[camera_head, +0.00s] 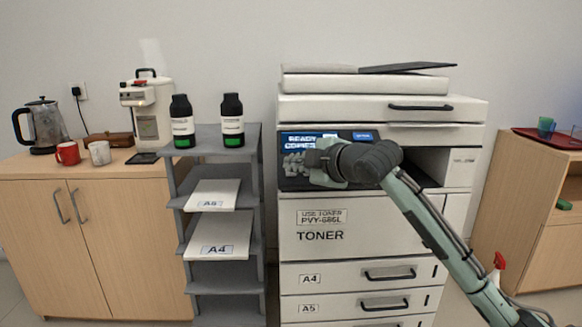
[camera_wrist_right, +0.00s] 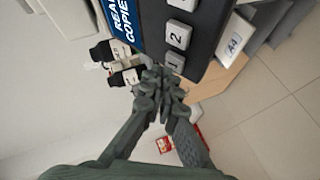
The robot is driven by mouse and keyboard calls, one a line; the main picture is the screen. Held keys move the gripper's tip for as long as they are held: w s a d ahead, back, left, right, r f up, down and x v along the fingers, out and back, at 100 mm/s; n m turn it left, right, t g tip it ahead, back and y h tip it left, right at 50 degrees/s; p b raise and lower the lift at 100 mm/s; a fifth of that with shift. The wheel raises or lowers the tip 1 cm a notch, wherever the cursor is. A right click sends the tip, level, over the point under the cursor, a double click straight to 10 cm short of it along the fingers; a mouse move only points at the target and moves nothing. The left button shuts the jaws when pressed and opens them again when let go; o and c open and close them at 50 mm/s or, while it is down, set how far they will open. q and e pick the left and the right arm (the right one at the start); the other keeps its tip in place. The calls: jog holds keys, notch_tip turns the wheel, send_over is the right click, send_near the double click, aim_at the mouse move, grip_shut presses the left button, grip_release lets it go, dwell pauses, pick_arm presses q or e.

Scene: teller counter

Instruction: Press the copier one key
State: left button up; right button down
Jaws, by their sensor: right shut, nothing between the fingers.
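The copier (camera_head: 380,110) stands in the middle of the head view, with a lit blue display (camera_head: 300,140) that starts "READY". The wrist view shows part of the display (camera_wrist_right: 122,25) and a dark key panel with pale keys. The one key (camera_wrist_right: 174,63) is at the panel's near end, beside the two key (camera_wrist_right: 176,36). My right gripper (camera_head: 290,165) is in front of the panel and hides its keys in the head view. Its fingers (camera_wrist_right: 160,78) are shut and empty, with tips close beside the one key; I cannot tell whether they touch it. My left gripper is out of view.
A grey shelf rack (camera_head: 228,147) with A4 and A5 paper and two toner bottles (camera_head: 232,118) stands just left of the copier. A wooden cabinet (camera_head: 110,230) with mugs and a kettle is farther left. Another wooden unit (camera_head: 515,215) is at the right.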

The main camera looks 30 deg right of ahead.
jog(key=shift+s+r, duration=0.1)
jog(key=shift+r, duration=0.15)
jog(key=r, duration=0.1)
jog(key=s+a+r+p, duration=0.1)
jog(key=s+r, duration=0.1)
jog(key=r, duration=0.1)
jog(key=shift+s+a+r+p, duration=0.15)
jog(key=shift+a+p, duration=0.1)
jog(key=shift+p, duration=0.15)
dwell(0.9)
